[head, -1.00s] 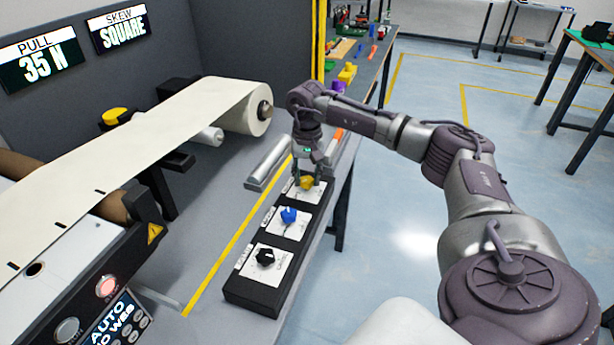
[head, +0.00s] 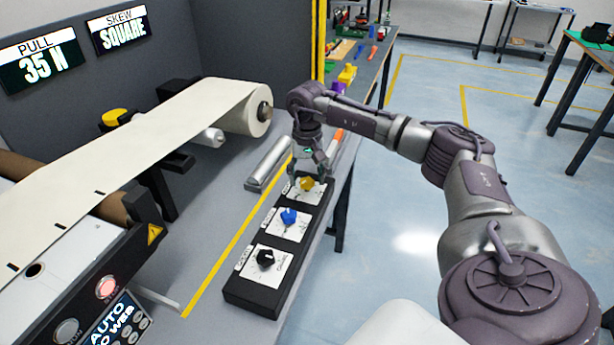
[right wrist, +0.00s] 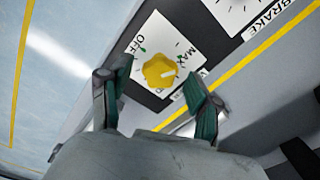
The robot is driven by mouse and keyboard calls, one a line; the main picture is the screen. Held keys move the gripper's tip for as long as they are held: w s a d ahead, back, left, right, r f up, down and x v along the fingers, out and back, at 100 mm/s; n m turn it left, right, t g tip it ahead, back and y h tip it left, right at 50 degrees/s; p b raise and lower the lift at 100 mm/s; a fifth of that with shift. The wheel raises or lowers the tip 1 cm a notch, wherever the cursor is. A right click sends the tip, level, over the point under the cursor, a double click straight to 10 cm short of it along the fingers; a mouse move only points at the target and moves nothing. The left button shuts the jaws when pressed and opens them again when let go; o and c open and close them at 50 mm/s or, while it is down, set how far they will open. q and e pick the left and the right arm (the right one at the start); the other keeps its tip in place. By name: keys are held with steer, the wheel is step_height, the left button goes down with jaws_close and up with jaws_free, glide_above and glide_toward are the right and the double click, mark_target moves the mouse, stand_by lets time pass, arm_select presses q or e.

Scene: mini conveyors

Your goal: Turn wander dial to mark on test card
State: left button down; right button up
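A yellow dial (head: 306,184) sits on a white plate at the far end of a black control box (head: 252,293). In the right wrist view the yellow dial (right wrist: 160,70) has a pale pointer line, and its plate (right wrist: 150,32) reads OFF and MAX. The dial's name label is mostly hidden. My right gripper (head: 309,179) is above the dial, its fingers open on either side; in the wrist view a gap shows between fingers and knob. A blue dial (head: 289,216) and a black dial (head: 265,258) are nearer. I cannot make out a test card. My left gripper is not in view.
A cream web (head: 150,123) runs from a roll (head: 248,105) across the machine on the left. Screens read PULL 35 N (head: 40,62) and SKEW SQUARE (head: 119,27). A metal bar (head: 268,165) lies left of the box. Open floor (head: 400,255) is on the right.

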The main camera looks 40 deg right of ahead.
mark_target(307, 181)
step_height(307, 181, up, 12)
stand_by(0.6)
steer(key=shift+f, duration=0.1)
stand_by(0.4)
